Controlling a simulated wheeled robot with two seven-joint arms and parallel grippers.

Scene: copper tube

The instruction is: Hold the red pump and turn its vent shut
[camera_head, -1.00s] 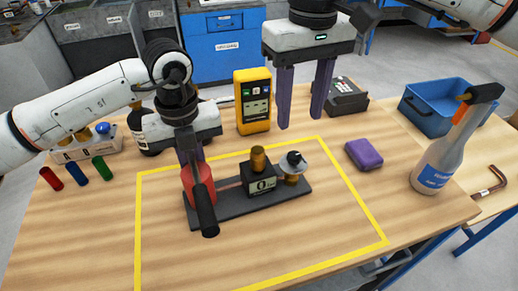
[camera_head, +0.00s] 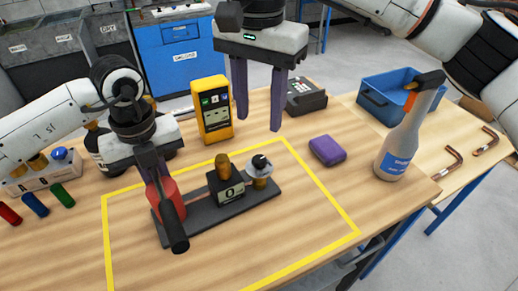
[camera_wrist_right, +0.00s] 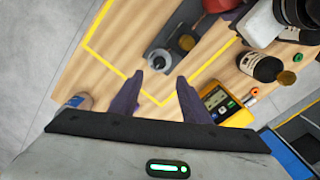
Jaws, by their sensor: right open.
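The red pump (camera_head: 171,190) has a red body and a long black handle. It stands on a dark base plate (camera_head: 210,216) with a gauge block reading 0 and a brass knob. The vent (camera_head: 258,164), a silver disc with a black knob, is at the plate's right end; it also shows in the right wrist view (camera_wrist_right: 186,42). My left gripper (camera_head: 154,180) appears shut on the red body; its fingertips are partly hidden. My right gripper (camera_head: 258,124) is open and empty above the vent, not touching it. The right wrist view shows its fingers (camera_wrist_right: 160,78) apart.
A yellow meter (camera_head: 212,110) stands behind the pump. A purple block (camera_head: 327,150) and a spray bottle (camera_head: 402,140) are to the right. A blue bin (camera_head: 372,103) stands at the back right. Yellow tape frames clear wood in front of the pump.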

